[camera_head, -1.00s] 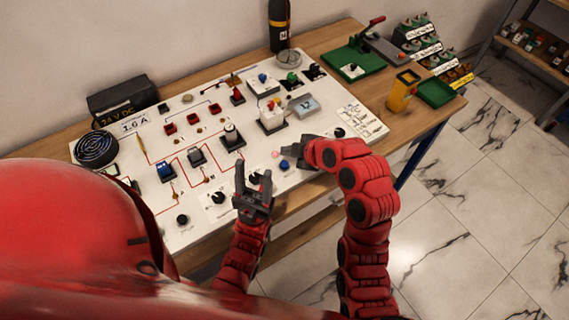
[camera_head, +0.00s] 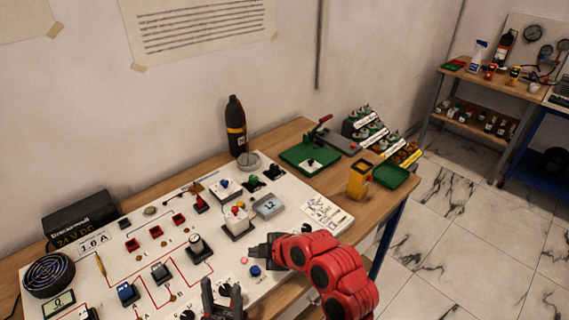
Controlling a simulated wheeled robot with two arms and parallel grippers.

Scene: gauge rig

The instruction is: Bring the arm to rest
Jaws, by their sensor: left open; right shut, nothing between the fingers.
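My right gripper (camera_head: 262,250) is shut and empty at the end of my red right arm (camera_head: 325,265). It hovers over the front right part of the white gauge board (camera_head: 120,264), near a blue knob (camera_head: 255,270). My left gripper (camera_head: 222,292) is open and empty at the bottom edge of the head view, over the front of the board. Its wrist and arm are cut off by the frame.
The board on the wooden table carries several switches, knobs and a small display (camera_head: 268,205). A black power supply (camera_head: 80,216) stands at the left. Marble floor is free at the right.

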